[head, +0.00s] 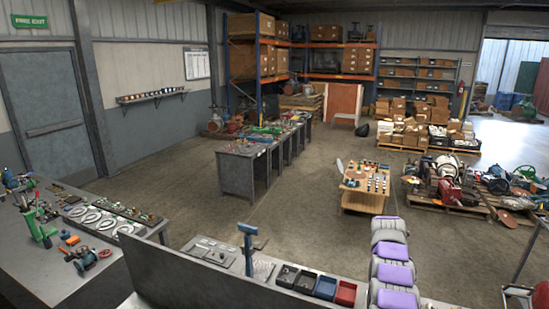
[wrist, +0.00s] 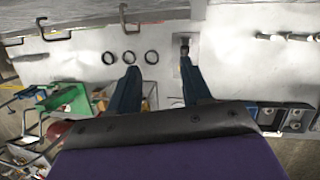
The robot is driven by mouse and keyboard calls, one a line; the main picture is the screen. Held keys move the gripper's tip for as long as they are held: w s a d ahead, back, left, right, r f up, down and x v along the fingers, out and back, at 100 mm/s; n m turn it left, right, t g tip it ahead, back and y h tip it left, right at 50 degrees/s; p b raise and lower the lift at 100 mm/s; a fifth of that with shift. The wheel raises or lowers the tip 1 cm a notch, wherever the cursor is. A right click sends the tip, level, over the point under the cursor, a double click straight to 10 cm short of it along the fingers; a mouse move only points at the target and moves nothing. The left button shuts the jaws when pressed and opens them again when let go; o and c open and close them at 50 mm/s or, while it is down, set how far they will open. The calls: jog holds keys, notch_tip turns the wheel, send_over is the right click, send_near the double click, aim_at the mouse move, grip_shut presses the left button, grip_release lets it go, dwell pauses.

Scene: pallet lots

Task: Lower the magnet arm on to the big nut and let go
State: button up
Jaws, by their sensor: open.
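My gripper (wrist: 160,62) shows in the wrist view with its two dark blue fingers spread apart and nothing clearly held between them. A small dark upright piece (wrist: 185,42) on a pale square plate is at the right fingertip; I cannot tell if they touch. I cannot make out the big nut for certain.
Dark, blue and red bins (head: 325,287) stand right of the post. A green tray (wrist: 68,103) is at the wrist view's left, dark blocks (wrist: 297,117) at its right. A left bench (head: 75,275) holds tools. Open floor (head: 180,190) lies beyond.

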jog(key=s+a+r+n+b, duration=0.2)
jog(key=s+a+r+b, duration=0.4)
jog(key=a+r, duration=0.4)
jog(key=s+a+r+t+b, duration=0.1)
jog(key=s+a+r+b, duration=0.15)
jog(key=s, duration=0.35)
jog(key=s+a+r+b, duration=0.1)
jog(key=s+a, duration=0.3)
jog(key=s, duration=0.3)
jog(key=s+a+f+b, duration=0.2)
jog(key=s+f, duration=0.1)
jog(key=s, duration=0.6)
jog(key=s+a+f+n+b, duration=0.1)
jog(key=s+a+f+b, duration=0.1)
jog(key=s, duration=0.8)
jog(key=s+a+f+b, duration=0.2)
jog(key=s+f, duration=0.2)
jog(key=s, duration=0.6)
jog(key=shift+s+f+t+y, duration=0.25)
jog(key=shift+f+t+y, duration=0.1)
jog(key=shift+t+y, duration=0.05)
jog(key=shift+a, duration=0.1)
